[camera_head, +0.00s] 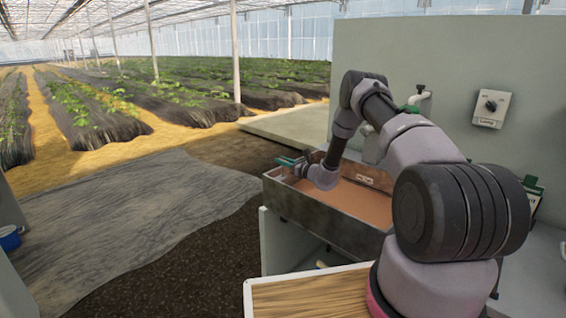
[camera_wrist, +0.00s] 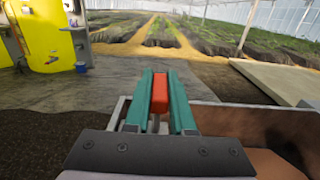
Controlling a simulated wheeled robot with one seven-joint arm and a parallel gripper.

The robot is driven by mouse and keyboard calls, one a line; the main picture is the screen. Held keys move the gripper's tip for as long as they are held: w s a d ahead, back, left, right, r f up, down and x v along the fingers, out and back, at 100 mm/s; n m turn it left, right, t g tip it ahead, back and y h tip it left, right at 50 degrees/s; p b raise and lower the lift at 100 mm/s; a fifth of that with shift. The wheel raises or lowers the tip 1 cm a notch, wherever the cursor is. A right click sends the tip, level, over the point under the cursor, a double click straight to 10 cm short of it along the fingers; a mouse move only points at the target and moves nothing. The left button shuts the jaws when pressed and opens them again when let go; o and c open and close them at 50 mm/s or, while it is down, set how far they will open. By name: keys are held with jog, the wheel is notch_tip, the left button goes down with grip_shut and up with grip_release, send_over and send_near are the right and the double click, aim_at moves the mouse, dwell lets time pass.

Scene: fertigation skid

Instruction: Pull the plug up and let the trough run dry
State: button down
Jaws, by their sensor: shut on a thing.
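The metal trough (camera_head: 318,218) stands at the centre of the head view with flat orange-brown contents (camera_head: 362,203). Its rim and brown inside (camera_wrist: 275,125) also show at the right of the wrist view. My gripper (camera_head: 290,163) is at the trough's far left end, by the rim. In the wrist view my gripper's teal fingers (camera_wrist: 160,95) are shut on a red-orange block (camera_wrist: 160,90), likely the plug's grip. The lower part of the plug is hidden, so I cannot tell whether it is seated or lifted.
A pale wall panel (camera_head: 460,60) with a knob switch (camera_head: 491,107) and a tap (camera_head: 419,97) stands behind the trough. A wooden-topped surface (camera_head: 310,295) is in front. A yellow tank (camera_wrist: 45,35) shows at far left. Open floor lies left.

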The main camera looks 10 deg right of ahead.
jog(key=shift+r, duration=0.1)
notch_tip(320, 180, up, 4)
jog(key=shift+r, duration=0.25)
jog(key=c, duration=0.8)
grip_release()
jog(key=shift+o, duration=0.2)
jog(key=shift+d, duration=0.1)
jog(key=v, duration=1)
jog(key=shift+s+d, duration=0.2)
jog(key=shift+s, duration=0.15)
